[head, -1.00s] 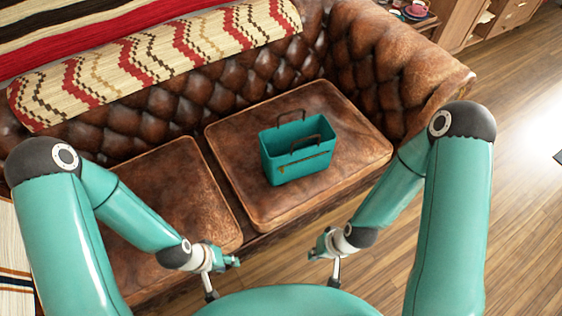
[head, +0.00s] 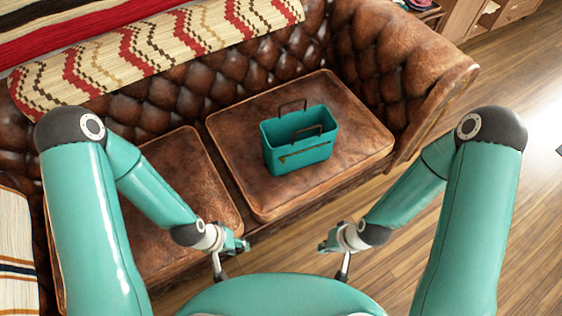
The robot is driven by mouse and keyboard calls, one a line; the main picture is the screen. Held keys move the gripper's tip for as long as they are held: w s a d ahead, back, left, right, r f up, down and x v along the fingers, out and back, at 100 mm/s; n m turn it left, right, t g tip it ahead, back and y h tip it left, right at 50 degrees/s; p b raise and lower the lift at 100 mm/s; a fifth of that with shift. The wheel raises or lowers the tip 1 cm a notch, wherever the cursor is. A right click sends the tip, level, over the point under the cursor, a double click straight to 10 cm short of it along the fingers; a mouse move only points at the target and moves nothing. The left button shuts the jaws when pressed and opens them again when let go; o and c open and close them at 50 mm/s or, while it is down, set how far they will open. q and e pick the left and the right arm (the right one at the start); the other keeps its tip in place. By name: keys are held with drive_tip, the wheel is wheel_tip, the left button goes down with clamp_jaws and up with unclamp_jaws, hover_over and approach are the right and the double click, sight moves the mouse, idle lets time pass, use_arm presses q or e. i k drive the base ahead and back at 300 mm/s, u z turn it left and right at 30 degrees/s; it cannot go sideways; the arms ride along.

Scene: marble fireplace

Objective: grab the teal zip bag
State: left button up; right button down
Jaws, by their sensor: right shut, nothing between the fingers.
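The teal zip bag (head: 300,155) stands upright and open-topped on the right seat cushion of the brown leather sofa. It has two dark handles and a zip across its front. My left gripper (head: 241,246) is in front of the sofa, below and to the left of the bag in the head view, apart from it. It is too small to tell whether it is open. My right gripper (head: 326,242) is below and slightly right of the bag in the picture, also apart from it, shut and empty.
The sofa's right cushion (head: 245,150) has bare room around the bag. The sofa's right armrest (head: 435,85) rises to the right. A patterned blanket (head: 150,55) lies over the backrest. Wooden floor (head: 500,75) is clear at the right.

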sight(306, 137)
drive_tip(key=z, duration=0.25)
drive_tip(key=i, duration=0.2)
drive_tip(key=u, duration=2.4)
drive_tip(key=k, duration=1.3)
drive_tip(key=z, duration=1.1)
drive_tip(key=i, duration=1)
drive_tip(key=u, duration=0.35)
